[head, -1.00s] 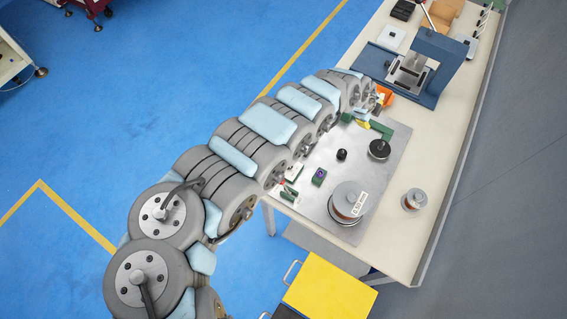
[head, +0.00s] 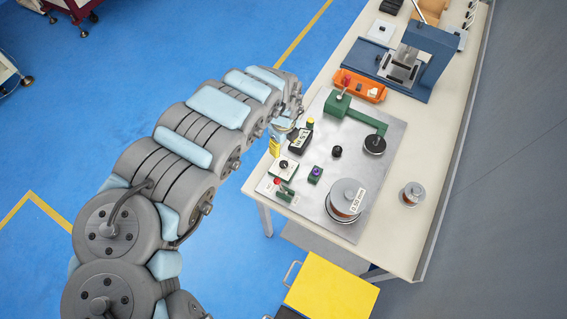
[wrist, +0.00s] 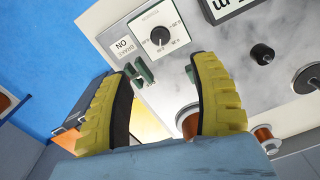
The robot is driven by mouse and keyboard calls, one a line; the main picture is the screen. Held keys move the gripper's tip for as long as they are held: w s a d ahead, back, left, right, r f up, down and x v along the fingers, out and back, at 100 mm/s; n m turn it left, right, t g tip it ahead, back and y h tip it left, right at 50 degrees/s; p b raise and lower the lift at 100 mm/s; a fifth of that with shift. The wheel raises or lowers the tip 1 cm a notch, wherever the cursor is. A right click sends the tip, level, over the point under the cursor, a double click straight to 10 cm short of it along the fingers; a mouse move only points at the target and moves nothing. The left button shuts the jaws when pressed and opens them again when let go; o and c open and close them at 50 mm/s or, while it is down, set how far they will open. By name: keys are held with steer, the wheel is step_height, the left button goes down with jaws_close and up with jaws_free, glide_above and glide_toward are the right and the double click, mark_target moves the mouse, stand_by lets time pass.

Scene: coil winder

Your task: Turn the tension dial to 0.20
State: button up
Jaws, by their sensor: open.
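The tension dial is a black round knob on a white scale plate. It shows in the wrist view (wrist: 160,36) and in the head view (head: 284,165) near the bench's left edge. A pale mark shows on the knob, but the scale figures are too small to read surely. My gripper (wrist: 162,72) is open and empty, its yellow-and-black fingers spread wide. In the wrist view the dial is beyond the fingertips, between them in the picture and apart from them. In the head view my gripper (head: 275,147) is at the bench's left edge, close to the dial plate.
A black readout box (head: 300,140) stands beside my gripper. A wire spool (head: 347,197), a black knob (head: 337,151) and a green winding arm (head: 368,121) share the metal plate.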

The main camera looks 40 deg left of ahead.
mark_target(284, 164)
step_height(284, 164, down, 10)
steer(key=shift+d+f+b, duration=0.1)
steer(key=shift+f+b, duration=0.1)
steer(key=shift+b, duration=0.35)
steer(key=shift+w+f, duration=0.15)
steer(key=shift+f, duration=1.3)
jaws_close()
